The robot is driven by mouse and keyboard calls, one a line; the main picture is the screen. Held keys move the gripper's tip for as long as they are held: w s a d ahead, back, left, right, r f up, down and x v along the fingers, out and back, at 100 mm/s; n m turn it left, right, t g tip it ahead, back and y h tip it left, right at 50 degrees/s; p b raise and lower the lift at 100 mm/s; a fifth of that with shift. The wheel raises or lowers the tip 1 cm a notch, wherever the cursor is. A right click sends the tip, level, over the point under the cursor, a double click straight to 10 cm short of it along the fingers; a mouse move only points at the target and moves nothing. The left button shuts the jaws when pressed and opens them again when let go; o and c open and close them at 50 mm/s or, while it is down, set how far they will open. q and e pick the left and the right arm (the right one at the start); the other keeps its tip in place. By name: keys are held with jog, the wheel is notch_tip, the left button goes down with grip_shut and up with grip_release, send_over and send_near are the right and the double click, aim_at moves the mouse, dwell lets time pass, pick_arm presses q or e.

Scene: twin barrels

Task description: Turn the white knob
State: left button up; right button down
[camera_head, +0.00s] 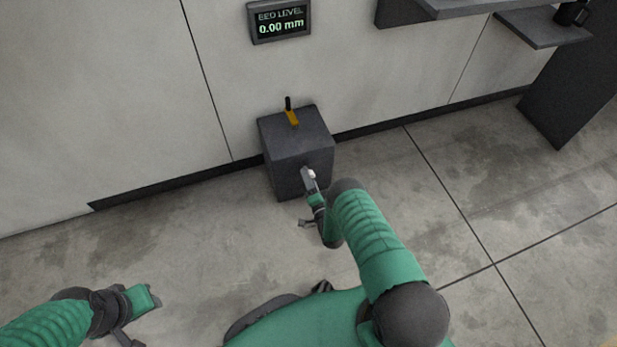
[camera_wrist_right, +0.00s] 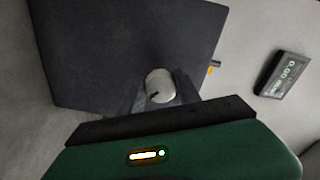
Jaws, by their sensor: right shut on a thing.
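The white knob (camera_wrist_right: 160,86) sits on the front face of a dark grey box (camera_head: 297,145). My right gripper (camera_head: 309,178) is at that face, shut on the knob, with one finger on each side of it in the right wrist view. A dark mark shows on the knob's face. In the head view only a small pale part of the knob (camera_head: 312,174) shows past the fingers. My left gripper (camera_head: 140,318) is low at the left, away from the box; its fingers are not clear enough to tell their state.
A display (camera_head: 280,22) on the wall above the box reads "BED LEVEL 0.00 mm". A black and orange lever-like part (camera_head: 291,115) stands on the box's top. A grey shelf (camera_head: 540,28) and a dark post (camera_head: 570,100) are at the right. The floor around is clear.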

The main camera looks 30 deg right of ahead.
jog(key=m, duration=0.3)
jog(key=shift+s+d, duration=0.15)
jog(key=shift+d, duration=0.05)
jog(key=m, duration=0.2)
jog(key=shift+m, duration=0.3)
jog(key=m+b, duration=0.1)
jog(key=m, duration=0.5)
jog(key=shift+f+b, duration=0.1)
jog(key=shift+b, duration=0.2)
jog(key=c, duration=0.9)
grip_release()
jog(key=shift+o, duration=0.2)
